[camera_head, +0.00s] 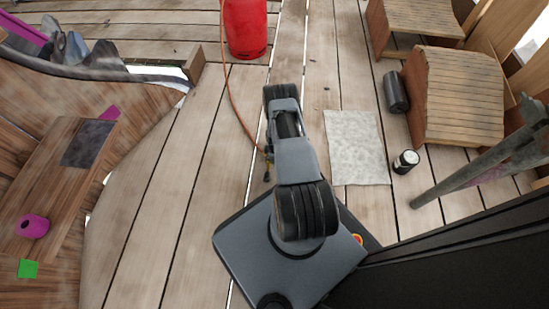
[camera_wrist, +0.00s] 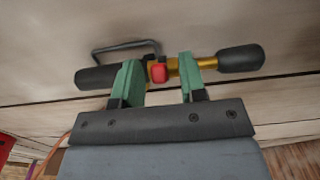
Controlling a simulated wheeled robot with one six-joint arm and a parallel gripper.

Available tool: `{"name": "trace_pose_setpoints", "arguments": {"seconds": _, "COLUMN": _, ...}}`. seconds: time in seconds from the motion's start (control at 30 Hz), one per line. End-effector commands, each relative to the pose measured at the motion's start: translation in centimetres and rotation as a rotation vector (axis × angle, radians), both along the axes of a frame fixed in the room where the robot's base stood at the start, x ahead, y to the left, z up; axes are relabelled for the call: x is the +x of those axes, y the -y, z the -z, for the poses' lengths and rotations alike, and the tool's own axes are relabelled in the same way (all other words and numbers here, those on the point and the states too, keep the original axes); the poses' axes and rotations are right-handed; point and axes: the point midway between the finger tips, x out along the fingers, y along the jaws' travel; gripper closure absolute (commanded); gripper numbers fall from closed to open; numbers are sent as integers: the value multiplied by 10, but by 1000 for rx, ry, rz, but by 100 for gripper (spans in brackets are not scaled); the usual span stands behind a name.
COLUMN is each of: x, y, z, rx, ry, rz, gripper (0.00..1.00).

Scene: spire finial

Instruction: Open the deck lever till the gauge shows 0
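Just beyond the fingertips, a torch-like tool (camera_wrist: 240,58) lies crosswise, with black ends, a brass middle and a bent grey metal bar. A small red part (camera_wrist: 158,73) of it shows between the fingers. I cannot tell whether the fingers touch it. No gauge can be made out in either view, and I cannot tell which part is the deck lever.
A red cylinder (camera_head: 245,28) stands at the top, with an orange hose (camera_head: 236,105) running down beside my arm. A pale mat (camera_head: 355,148), a black can (camera_head: 405,161) and wooden boxes (camera_head: 458,98) are on the right. Plank floor (camera_head: 180,190) is clear on the left.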

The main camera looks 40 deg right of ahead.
Motion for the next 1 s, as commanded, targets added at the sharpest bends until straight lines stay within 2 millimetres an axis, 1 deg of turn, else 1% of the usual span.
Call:
{"name": "trace_pose_setpoints", "arguments": {"seconds": 0.07, "x": 0, "y": 0, "z": 0, "rx": 0, "ry": 0, "rz": 0, "gripper": 62}}
{"name": "trace_pose_setpoints", "arguments": {"seconds": 0.1, "x": 0, "y": 0, "z": 0, "rx": 0, "ry": 0, "rz": 0, "gripper": 64}}
{"name": "trace_pose_setpoints", "arguments": {"seconds": 0.4, "x": 0, "y": 0, "z": 0, "rx": 0, "ry": 0, "rz": 0, "gripper": 92}}
{"name": "trace_pose_setpoints", "arguments": {"seconds": 0.5, "x": 0, "y": 0, "z": 0, "rx": 0, "ry": 0, "rz": 0, "gripper": 100}}
{"name": "trace_pose_setpoints", "arguments": {"seconds": 1.0, "x": 2, "y": -2, "z": 0, "rx": -39, "ry": -36, "rz": -5, "gripper": 100}}
